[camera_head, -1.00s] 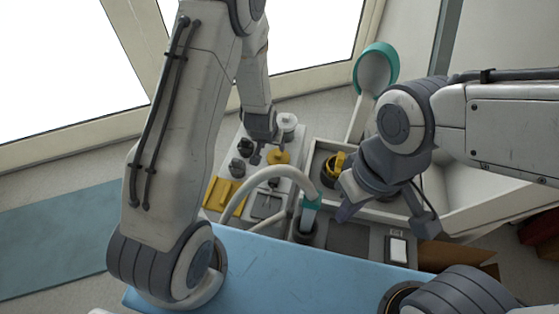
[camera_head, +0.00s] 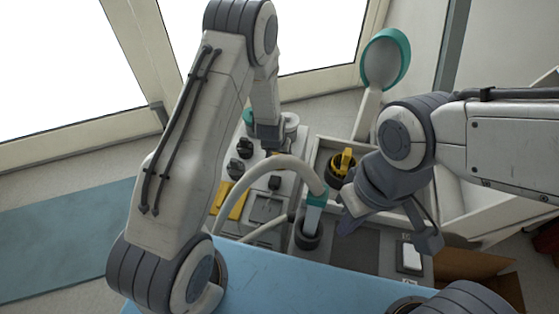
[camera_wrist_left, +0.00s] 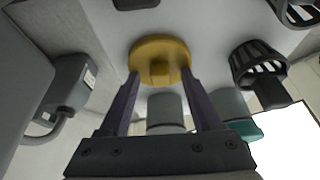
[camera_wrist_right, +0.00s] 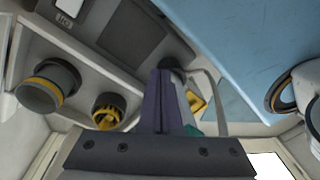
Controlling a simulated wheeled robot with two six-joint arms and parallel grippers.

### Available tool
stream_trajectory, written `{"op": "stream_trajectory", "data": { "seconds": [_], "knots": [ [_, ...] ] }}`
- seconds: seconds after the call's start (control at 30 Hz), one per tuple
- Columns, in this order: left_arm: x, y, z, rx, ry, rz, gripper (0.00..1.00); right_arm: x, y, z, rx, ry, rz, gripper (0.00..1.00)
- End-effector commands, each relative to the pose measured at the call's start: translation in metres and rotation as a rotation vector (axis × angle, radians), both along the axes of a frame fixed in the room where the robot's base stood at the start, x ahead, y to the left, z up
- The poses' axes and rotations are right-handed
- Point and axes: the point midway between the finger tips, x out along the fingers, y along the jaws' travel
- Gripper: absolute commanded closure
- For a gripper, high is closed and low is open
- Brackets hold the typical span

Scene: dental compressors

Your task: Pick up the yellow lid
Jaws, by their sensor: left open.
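The yellow lid (camera_wrist_left: 160,60) is a round disc with a small block-like knob, on the pale work surface in the left wrist view. My left gripper (camera_wrist_left: 158,80) is open, with one finger on each side of the lid's near edge; I cannot tell whether they touch it. In the head view my left gripper (camera_head: 270,148) is over the lid's place and hides most of it. My right gripper (camera_head: 349,214) is at the right, away from the lid. Its fingers are together and empty in the right wrist view (camera_wrist_right: 161,100).
Dark knobs (camera_head: 240,166) and a yellow tray (camera_head: 231,199) are near the lid. A grey jar (camera_wrist_left: 166,112) and black basket (camera_wrist_left: 258,65) are close to the left fingers. A curved pale hose (camera_head: 262,164) arches in front. A yellow-and-black part (camera_head: 342,163) sits in the pale bin.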

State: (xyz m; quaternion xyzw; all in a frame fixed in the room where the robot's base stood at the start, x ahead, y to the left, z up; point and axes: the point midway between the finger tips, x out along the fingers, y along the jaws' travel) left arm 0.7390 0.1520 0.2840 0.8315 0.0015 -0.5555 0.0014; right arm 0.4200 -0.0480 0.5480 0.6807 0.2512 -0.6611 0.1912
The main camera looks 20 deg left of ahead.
Motion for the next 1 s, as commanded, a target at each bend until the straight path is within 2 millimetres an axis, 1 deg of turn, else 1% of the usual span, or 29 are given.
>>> {"op": "stream_trajectory", "data": {
  "seconds": [0.07,0.1,0.17,0.2,0.23,0.27,0.53,0.63,0.77,0.9,1.0],
  "knots": [
    [0.000,0.000,0.001,0.000,0.000,0.000,0.35,0.000,0.000,0.001,0.000,0.000,0.000,1.00],
    [0.000,0.000,0.001,0.000,0.000,0.000,0.43,0.000,0.000,0.001,0.000,0.000,0.000,1.00],
    [0.000,0.000,0.001,0.000,0.000,0.000,0.66,0.000,0.000,0.001,0.000,0.000,0.000,1.00],
    [0.000,0.000,0.001,0.000,0.000,0.000,0.81,0.000,0.000,0.001,0.000,0.000,0.000,1.00],
    [0.000,0.000,0.001,0.000,0.000,0.000,0.92,0.000,0.000,0.001,0.000,0.000,0.000,1.00],
    [0.000,0.000,0.001,0.000,0.000,0.000,1.00,0.000,0.000,0.001,0.000,0.000,0.000,1.00],
    [0.000,0.000,0.002,0.000,0.000,0.000,1.00,0.000,0.000,0.002,0.000,0.000,0.000,1.00],
    [0.000,0.000,0.010,0.000,-0.001,0.000,1.00,0.000,0.000,0.007,0.000,0.000,0.000,1.00],
    [0.000,0.000,0.034,0.000,-0.003,-0.001,1.00,0.000,0.000,0.023,0.000,0.000,0.000,1.00],
    [0.000,0.000,0.065,0.000,-0.003,0.001,1.00,0.000,0.000,0.041,0.000,0.000,0.000,1.00],
    [0.000,0.000,0.083,0.000,-0.002,0.000,1.00,0.000,0.000,0.052,0.000,0.000,0.000,1.00]
  ]
}}
